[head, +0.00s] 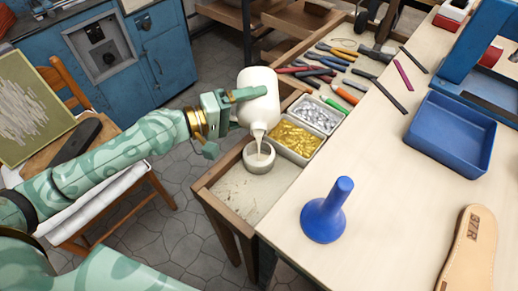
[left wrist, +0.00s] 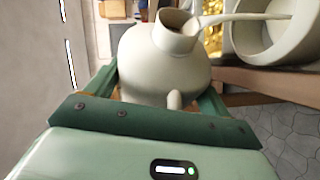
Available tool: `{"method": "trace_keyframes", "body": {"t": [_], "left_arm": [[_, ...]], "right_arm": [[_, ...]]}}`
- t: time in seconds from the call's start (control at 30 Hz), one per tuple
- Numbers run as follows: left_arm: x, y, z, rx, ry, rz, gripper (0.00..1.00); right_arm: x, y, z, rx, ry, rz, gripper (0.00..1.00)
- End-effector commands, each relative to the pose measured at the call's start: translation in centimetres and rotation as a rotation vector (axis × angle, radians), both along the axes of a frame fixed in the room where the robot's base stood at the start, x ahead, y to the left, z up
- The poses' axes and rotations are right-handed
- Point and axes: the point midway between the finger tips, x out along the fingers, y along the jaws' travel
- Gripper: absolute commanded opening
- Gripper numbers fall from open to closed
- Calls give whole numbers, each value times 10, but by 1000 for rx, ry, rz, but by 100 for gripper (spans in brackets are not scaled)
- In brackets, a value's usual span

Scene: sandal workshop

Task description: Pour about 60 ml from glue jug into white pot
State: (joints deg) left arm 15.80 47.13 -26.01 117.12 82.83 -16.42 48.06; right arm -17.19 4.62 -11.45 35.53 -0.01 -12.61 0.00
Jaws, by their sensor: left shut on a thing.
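The cream glue jug (head: 262,112) is held in my left gripper (head: 240,104), which is shut on its body. The jug is tipped mouth-down over the small white pot (head: 259,160). A pale stream (head: 258,143) runs from the jug's mouth into the pot. The pot stands upright in the open drawer below. In the left wrist view the jug (left wrist: 160,65) sits between the fingers, and the stream (left wrist: 245,17) reaches into the pot (left wrist: 296,52) at upper right. The glue level in the pot is hard to tell. My right gripper is not in view.
The wooden drawer (head: 228,203) also holds a tray of gold pieces (head: 295,140) and a tray of silver pieces (head: 314,115) beside the pot. Several pliers lie farther back. On the bench are a blue pestle-like tool (head: 325,212), a blue tray (head: 450,135) and a sole (head: 470,250).

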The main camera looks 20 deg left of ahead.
Motion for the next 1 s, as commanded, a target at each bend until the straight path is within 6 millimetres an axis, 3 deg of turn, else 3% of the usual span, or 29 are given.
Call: {"method": "trace_keyframes", "body": {"t": [1.0], "left_arm": [[-1,0,-1,12,-36,0,49]], "right_arm": [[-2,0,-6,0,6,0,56]]}}
